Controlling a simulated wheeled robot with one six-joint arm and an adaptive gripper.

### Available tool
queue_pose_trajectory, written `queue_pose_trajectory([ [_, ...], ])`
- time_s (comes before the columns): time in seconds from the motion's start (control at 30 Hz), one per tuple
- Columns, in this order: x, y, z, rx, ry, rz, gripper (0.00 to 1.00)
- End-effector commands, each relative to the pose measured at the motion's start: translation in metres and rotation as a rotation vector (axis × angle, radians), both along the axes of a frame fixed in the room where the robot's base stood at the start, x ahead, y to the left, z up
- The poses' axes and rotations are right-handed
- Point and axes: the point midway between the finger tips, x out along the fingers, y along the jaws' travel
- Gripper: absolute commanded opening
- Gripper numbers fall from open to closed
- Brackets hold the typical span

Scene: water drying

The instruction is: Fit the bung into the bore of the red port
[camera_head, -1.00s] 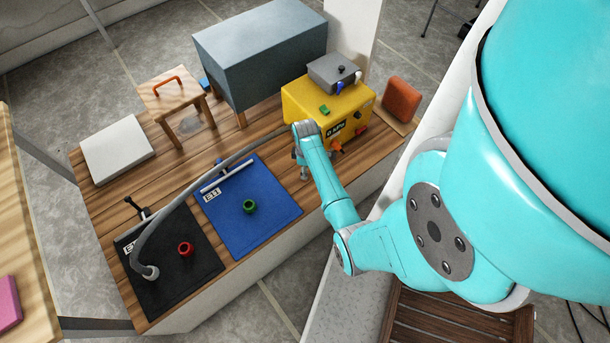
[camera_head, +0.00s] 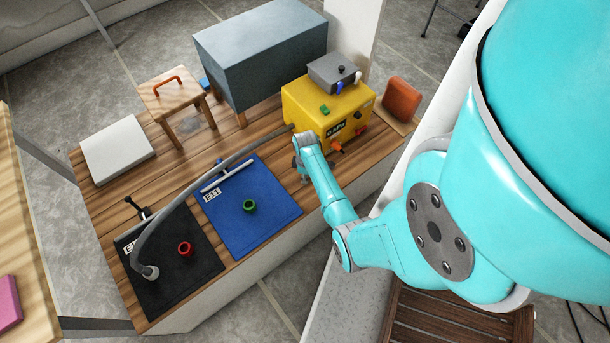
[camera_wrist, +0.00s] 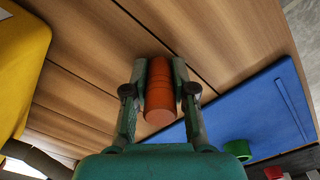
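The bung, an orange-red cylinder (camera_wrist: 160,98), sits between the fingers of my gripper (camera_wrist: 160,66) in the wrist view, with its round end towards the camera. The fingertips are close along both its sides; I cannot tell whether they press on it. The red port (camera_head: 185,249) is a small ring on the black mat (camera_head: 205,275) at the lower left, well away from my gripper. It shows partly in the wrist view (camera_wrist: 273,172).
A green port (camera_head: 249,206) stands on the blue mat (camera_head: 270,227), between my gripper and the black mat. A grey hose (camera_head: 185,196) arches from the yellow box (camera_head: 310,107) to the black mat. A wooden stool (camera_head: 174,97) and a blue-grey box (camera_head: 262,55) stand behind.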

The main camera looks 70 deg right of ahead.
Motion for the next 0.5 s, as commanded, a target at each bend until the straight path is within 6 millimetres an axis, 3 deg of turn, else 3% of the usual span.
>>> queue_pose_trajectory([
  [0.3, 0.0, 0.0, 0.001, 0.0, 0.0, 0.0, 0.0],
  [0.5, 0.0, -0.001, 0.015, -0.002, -0.001, 0.0, 0.0],
])
